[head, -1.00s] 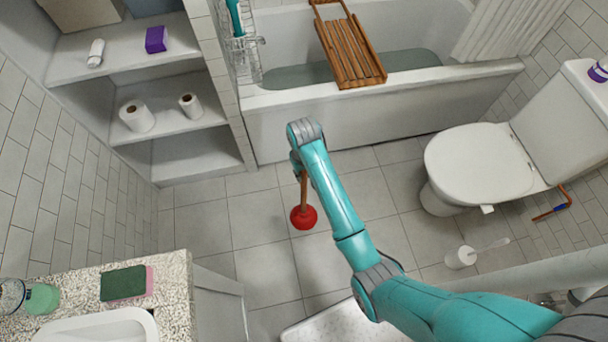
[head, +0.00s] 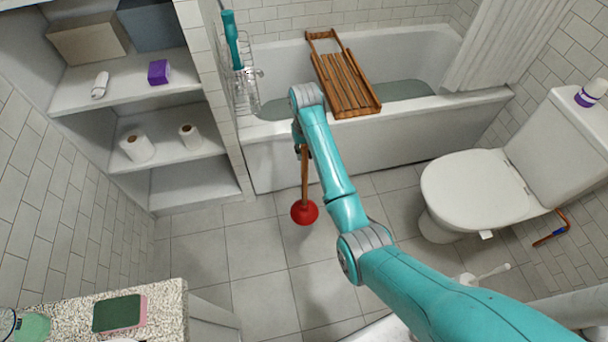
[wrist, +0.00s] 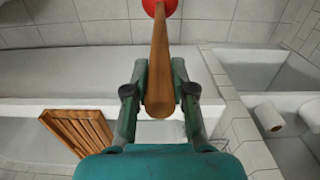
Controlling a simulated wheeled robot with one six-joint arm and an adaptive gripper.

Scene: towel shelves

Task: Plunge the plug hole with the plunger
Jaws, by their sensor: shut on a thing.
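My gripper (head: 302,150) is shut on the wooden handle of the plunger (head: 304,212), which hangs nearly upright with its red cup down, over the floor in front of the bathtub. In the wrist view my gripper (wrist: 160,75) has its two fingers on either side of the handle, and the plunger (wrist: 161,45) runs up to its red cup at the top edge. The white bathtub (head: 280,160) at the back holds greyish water (head: 405,89). No plug hole can be seen in either view.
A wooden rack (head: 345,82) lies across the tub, and a wire caddy (head: 246,92) hangs at its left end. Shelves (head: 190,153) with rolls stand left. A toilet (head: 470,185) stands right, and a counter (head: 165,305) is at lower left. The tiled floor (head: 240,245) between is clear.

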